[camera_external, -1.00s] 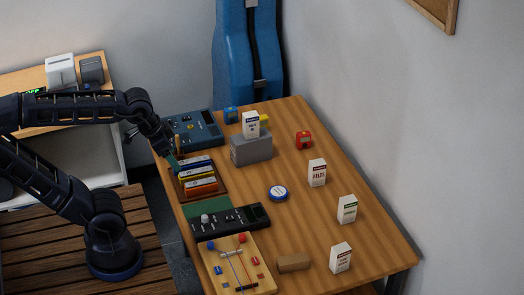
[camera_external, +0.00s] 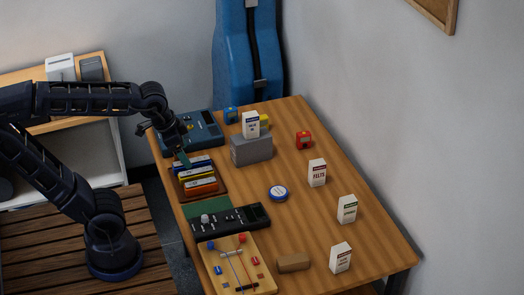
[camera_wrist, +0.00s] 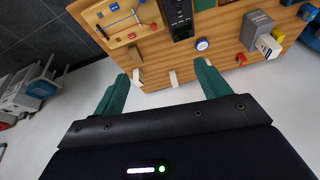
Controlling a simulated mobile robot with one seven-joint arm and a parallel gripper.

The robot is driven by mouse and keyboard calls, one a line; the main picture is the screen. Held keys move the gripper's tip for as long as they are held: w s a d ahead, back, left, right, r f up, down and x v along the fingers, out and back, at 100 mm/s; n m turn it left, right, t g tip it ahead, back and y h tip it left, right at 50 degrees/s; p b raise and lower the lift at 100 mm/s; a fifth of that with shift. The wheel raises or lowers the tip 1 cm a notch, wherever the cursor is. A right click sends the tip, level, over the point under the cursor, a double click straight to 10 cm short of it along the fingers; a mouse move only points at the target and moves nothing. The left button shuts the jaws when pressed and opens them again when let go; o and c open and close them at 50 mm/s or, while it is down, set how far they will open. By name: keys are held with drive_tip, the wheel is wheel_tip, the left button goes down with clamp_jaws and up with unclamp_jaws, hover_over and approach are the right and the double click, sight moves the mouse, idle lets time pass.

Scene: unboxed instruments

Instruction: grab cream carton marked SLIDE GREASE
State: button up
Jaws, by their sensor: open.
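Several cream-white cartons stand on the wooden table in the external view: one at the front right (camera_external: 341,258), one with a green band (camera_external: 347,209), one reading FELTS (camera_external: 317,173), and one on top of a grey box (camera_external: 250,125). I cannot read SLIDE GREASE on any of them; the front right one has small two-line reddish print. My gripper (camera_external: 184,158) is open and empty, above the table's left side near the coloured boxes, well apart from the cartons. In the wrist view its green fingers (camera_wrist: 161,88) are spread, with pale cartons (camera_wrist: 173,78) beyond them.
The table (camera_external: 300,225) also holds a grey box (camera_external: 252,150), a tan block (camera_external: 293,262), a blue-and-white round tin (camera_external: 278,193), a red item (camera_external: 303,140), a wired board (camera_external: 210,258) and a black device (camera_external: 230,221). The wall is close to the table's right side.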

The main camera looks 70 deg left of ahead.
drive_tip(key=w+d+m+g, duration=0.1)
drive_tip(key=w+d+m, duration=0.3)
drive_tip(key=w, duration=0.9)
drive_tip(key=m+g, duration=0.3)
drive_tip(key=m, duration=0.9)
hover_over(344, 253)
wheel_tip(344, 253, down, 25)
drive_tip(key=shift+s+a+f, duration=0.1)
drive_tip(key=shift+a+f, duration=0.05)
drive_tip(key=shift+f, duration=0.5)
wheel_tip(344, 253, down, 5)
drive_tip(key=shift+w+f, duration=0.2)
drive_tip(key=shift+f, duration=1.15)
drive_tip(key=shift+w+f, duration=0.15)
drive_tip(key=shift+f, duration=1.15)
drive_tip(key=c, duration=1.1)
drive_tip(key=shift+o, duration=0.2)
